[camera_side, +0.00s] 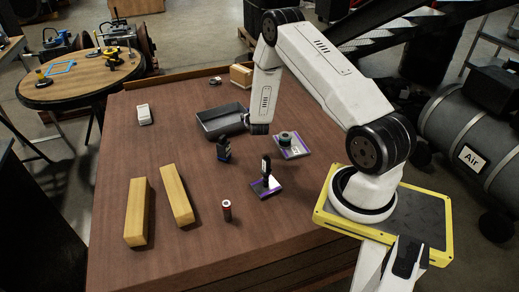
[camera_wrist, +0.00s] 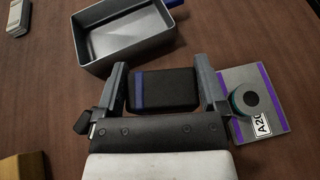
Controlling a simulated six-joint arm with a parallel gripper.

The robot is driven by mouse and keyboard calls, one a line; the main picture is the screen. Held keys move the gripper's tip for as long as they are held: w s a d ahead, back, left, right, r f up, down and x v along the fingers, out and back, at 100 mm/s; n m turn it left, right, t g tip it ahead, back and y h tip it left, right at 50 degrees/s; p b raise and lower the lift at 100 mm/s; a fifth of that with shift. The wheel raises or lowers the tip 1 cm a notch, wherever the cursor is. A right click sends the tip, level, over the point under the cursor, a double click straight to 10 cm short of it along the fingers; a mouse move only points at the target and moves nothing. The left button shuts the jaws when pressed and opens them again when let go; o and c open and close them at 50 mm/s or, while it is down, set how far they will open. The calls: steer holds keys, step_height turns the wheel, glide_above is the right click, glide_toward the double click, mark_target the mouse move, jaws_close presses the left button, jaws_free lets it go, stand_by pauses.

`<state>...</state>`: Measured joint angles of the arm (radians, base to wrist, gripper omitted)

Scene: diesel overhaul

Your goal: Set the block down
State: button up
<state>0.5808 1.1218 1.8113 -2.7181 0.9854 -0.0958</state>
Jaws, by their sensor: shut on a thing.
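The block (camera_wrist: 165,90) is dark, with a blue stripe near its left end. In the wrist view it sits between the two grey fingers of my gripper (camera_wrist: 162,80), which is shut on it. I cannot tell whether the block's underside touches the table.
The open grey tray (camera_wrist: 82,45) lies beyond the block. A purple-edged plate (camera_wrist: 272,75) with a round dark part is close on the right. A black part (camera_side: 266,166) stands on another purple-edged plate.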

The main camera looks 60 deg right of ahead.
steer(key=s+a+m+g+h, duration=0.1)
steer(key=s+a+m+g, duration=0.3)
steer(key=s, duration=0.9)
steer(key=s+a+m+g+h, duration=0.2)
steer(key=s+a+m+g, duration=0.15)
steer(key=s, duration=0.95)
steer(key=shift+n, duration=0.25)
steer(key=shift+a+f, duration=0.2)
steer(key=shift+f, duration=1.1)
steer(key=shift+a+f, duration=0.2)
steer(key=shift+f, duration=1.1)
steer(key=shift+f+y, duration=0.15)
steer(key=shift+y, duration=0.15)
steer(key=shift+f, duration=2.1)
steer(key=shift+f, duration=1.75)
steer(key=shift+f, duration=0.1)
